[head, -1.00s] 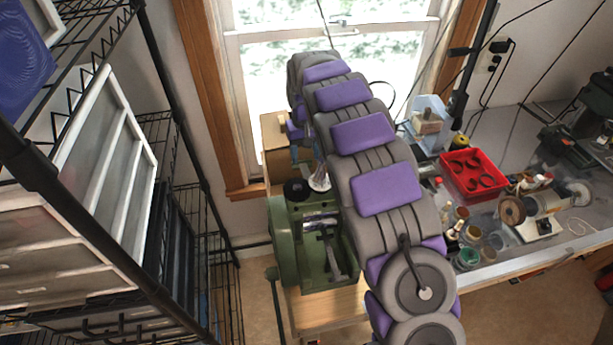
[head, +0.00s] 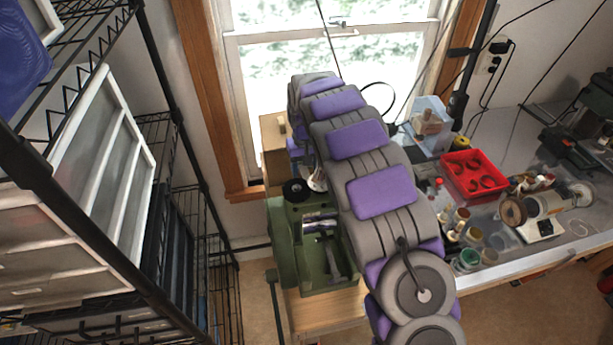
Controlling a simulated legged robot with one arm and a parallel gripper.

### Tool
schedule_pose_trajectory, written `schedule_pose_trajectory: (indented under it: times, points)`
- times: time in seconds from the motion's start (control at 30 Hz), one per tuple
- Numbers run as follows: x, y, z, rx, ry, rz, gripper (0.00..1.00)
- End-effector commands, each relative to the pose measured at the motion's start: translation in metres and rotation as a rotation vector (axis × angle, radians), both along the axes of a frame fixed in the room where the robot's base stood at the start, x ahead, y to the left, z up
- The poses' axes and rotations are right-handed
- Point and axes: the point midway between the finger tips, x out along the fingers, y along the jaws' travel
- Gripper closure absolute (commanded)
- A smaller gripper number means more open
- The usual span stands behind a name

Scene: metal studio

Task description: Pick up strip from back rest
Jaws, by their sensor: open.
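I cannot pick out a strip or a back rest with certainty. A green metal machine (head: 283,245) stands on a wooden bench left of my arm. Inside its open top lie greyish bar-like metal parts (head: 320,223), too small to identify. A black round piece (head: 296,190) sits at its back edge. My grey and purple arm rises from the bottom centre, reaches toward the window and bends down at its far end. My gripper cannot be made out; the arm hides the area behind and below its far end.
A black wire rack (head: 170,130) with a white-framed drawer unit (head: 110,170) fills the left. A window (head: 300,50) is behind. On the right, a metal worktop (head: 500,258) holds a red tray (head: 467,168), jars (head: 467,259) and tools. Tan floor (head: 256,300) shows between rack and bench.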

Motion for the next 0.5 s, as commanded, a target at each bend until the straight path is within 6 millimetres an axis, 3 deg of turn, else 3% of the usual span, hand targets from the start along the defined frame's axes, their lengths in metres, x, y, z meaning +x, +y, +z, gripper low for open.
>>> schedule_pose_trajectory:
  times: [0.43,0.5]
  points:
    - [-0.0002,0.0006,-0.0026,-0.001,0.001,0.000,0.44]
    - [-0.0002,0.0005,-0.0026,0.000,0.001,0.000,0.50]
